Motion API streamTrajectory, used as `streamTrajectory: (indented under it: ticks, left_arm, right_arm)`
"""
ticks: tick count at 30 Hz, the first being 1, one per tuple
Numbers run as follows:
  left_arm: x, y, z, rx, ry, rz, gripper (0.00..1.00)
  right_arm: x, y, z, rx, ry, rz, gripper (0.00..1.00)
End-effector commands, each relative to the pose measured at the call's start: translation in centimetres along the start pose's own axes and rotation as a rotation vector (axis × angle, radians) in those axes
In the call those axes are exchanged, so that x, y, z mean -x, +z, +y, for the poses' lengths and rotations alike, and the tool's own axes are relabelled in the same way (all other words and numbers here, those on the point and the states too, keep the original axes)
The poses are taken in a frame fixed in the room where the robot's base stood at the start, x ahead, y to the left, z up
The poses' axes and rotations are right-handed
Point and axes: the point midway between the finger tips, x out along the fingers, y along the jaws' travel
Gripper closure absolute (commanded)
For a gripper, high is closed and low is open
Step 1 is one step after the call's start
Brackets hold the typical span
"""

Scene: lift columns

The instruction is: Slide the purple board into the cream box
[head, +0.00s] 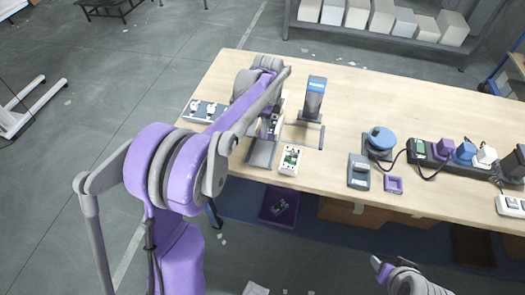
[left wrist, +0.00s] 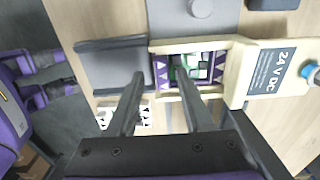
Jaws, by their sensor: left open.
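The purple board (left wrist: 162,72), with white triangles and green parts, lies within the mouth of the cream box (left wrist: 238,72), with cream walls along two of its sides in the left wrist view. The box bears a "24 V DC" label. My left gripper (left wrist: 157,78) is open; one finger overlaps the board, the other is over the edge of a grey tray (left wrist: 108,68). Contact cannot be told. In the head view my left gripper (head: 268,126) is over the table, and the arm hides most of box and board. My right gripper (head: 384,268) is low at the front, jaws unclear.
A post with a blue label (head: 315,95) stands right of my left gripper. A small white box with green parts (head: 290,160) is near the front edge. A blue round device (head: 381,138) and a dark strip with plugs (head: 450,158) lie right. White switches (head: 203,109) lie left.

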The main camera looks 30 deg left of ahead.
Motion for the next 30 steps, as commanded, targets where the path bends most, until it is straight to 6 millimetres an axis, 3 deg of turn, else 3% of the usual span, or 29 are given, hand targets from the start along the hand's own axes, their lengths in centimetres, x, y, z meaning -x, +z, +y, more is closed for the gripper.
streamTrajectory:
  ticks: [21, 30]
  left_arm:
    - [5.2, 0.0, -0.1, 0.000, -0.002, 0.000, 0.49]
    - [5.7, 0.0, 0.0, 0.000, 0.000, 0.000, 0.49]
  right_arm:
    - [2.4, -2.7, 0.0, 0.000, 0.000, 0.024, 0.46]
    - [2.6, -2.9, 0.0, 0.000, 0.000, 0.026, 0.46]
